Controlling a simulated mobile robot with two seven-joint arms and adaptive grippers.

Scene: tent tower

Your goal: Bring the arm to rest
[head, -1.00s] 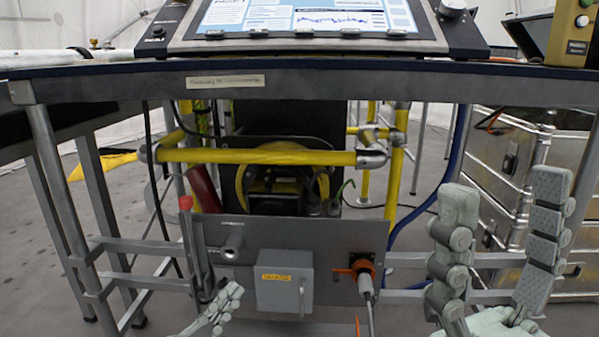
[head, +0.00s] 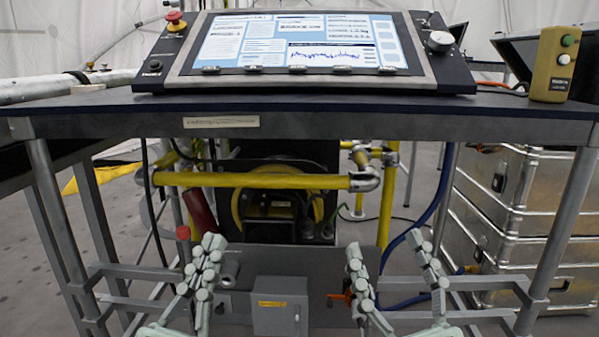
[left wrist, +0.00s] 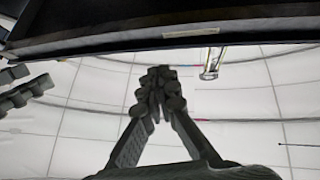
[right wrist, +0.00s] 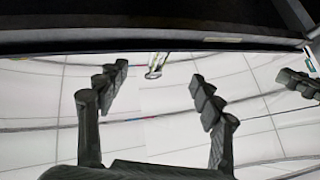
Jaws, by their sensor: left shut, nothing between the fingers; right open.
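My left gripper (head: 206,245) is raised low in the head view, left of centre, in front of the grey lower panel (head: 255,262). Its fingers are together and empty; in the left wrist view (left wrist: 158,78) the fingertips meet. My right gripper (head: 385,242) is raised at the right of that panel. Its fingers stand wide apart with nothing between them, as the right wrist view (right wrist: 158,75) also shows. Both grippers point upward below the level of the table top and appear clear of the table. The upper arms are out of view.
The dark table (head: 400,125) spans the view above both grippers, with a screen console (head: 455,78) and a yellow button box (head: 553,62) on it. Yellow pipes (head: 270,180) run beneath. The panel carries a grey box (head: 280,303) and an orange connector (head: 338,298). Metal cases (head: 520,200) stand right.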

